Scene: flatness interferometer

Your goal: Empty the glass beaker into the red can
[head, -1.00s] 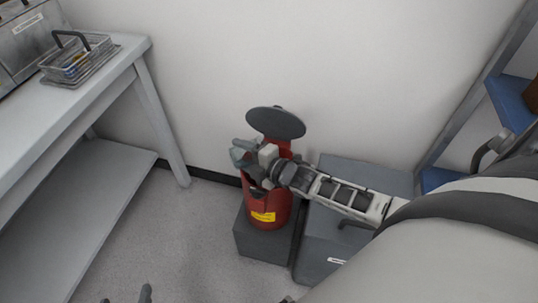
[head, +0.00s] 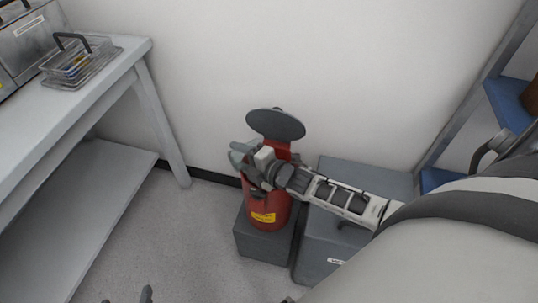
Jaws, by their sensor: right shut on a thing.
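The red can (head: 268,211) stands on a dark grey block by the wall, with a yellow label on its front. Its round dark lid (head: 275,124) is raised at the back. My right gripper (head: 246,162) is over the can's mouth, shut on the glass beaker (head: 238,156). Only a little of the grey, see-through beaker shows at the gripper's left; it looks tilted, and its contents cannot be made out. My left gripper (head: 128,298) shows only as dark fingertips at the bottom edge, apart from each other.
A grey bench (head: 110,58) at the left carries a wire basket (head: 78,62) and a metal case. A grey box (head: 330,240) stands right of the can, under my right arm. Blue shelving (head: 511,100) is at the right. Floor left of the can is clear.

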